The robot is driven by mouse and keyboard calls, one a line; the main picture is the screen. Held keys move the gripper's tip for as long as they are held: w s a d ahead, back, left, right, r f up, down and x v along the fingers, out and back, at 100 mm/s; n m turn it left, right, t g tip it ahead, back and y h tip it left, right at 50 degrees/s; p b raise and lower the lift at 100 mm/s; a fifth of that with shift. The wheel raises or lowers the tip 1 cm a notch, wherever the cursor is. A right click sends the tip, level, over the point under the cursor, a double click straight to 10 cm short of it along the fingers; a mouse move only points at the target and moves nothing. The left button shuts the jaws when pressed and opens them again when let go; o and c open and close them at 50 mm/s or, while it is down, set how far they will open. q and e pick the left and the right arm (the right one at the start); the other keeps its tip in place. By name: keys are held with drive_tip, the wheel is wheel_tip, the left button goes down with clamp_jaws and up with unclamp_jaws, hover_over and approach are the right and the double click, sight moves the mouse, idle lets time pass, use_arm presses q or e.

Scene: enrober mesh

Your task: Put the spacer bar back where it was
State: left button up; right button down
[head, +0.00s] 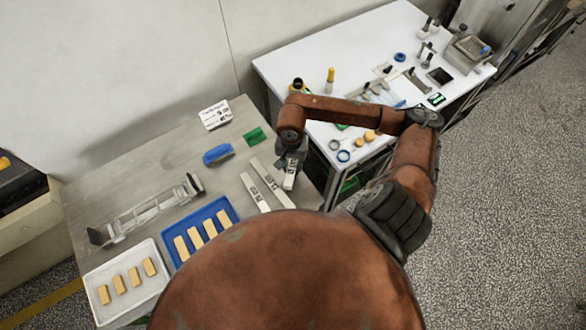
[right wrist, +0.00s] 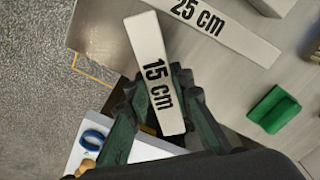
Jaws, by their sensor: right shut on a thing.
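My right gripper (head: 290,160) is shut on a pale grey spacer bar (head: 289,181) over the right part of the grey table. In the right wrist view the held bar (right wrist: 152,62) reads "15 cm", and the dark green fingers (right wrist: 158,84) are on either side of it. Another bar, marked "25 cm" (right wrist: 222,28), lies on the table beyond it. In the head view two long bars, one on the left (head: 254,193) and one on the right (head: 272,185), lie side by side left of the gripper. My left gripper is not in view.
The grey table (head: 120,165) also holds a blue tray (head: 222,205) and a white tray (head: 95,280) with yellow bars, a metal frame (head: 145,212), a blue brush-like piece (head: 217,153), a green block (head: 254,136) and a label card (head: 215,114). A cluttered white bench (head: 300,65) stands behind right.

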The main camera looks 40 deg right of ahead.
sight(293, 170)
drive_tip(key=shift+w+d+f, duration=0.15)
drive_tip(key=shift+d+f, duration=0.1)
drive_tip(key=shift+f, duration=0.1)
wheel_tip(293, 170, down, 3)
drive_tip(key=shift+d+p, duration=0.1)
drive_tip(key=shift+p, duration=0.55)
drive_tip(key=shift+w+f, duration=0.1)
drive_tip(key=shift+f, duration=0.05)
drive_tip(key=shift+f+b, duration=0.2)
drive_tip(key=shift+b, duration=0.1)
drive_tip(key=c, duration=1.7)
unclamp_jaws()
drive_tip(key=shift+r, duration=0.1)
drive_tip(key=shift+r, duration=0.1)
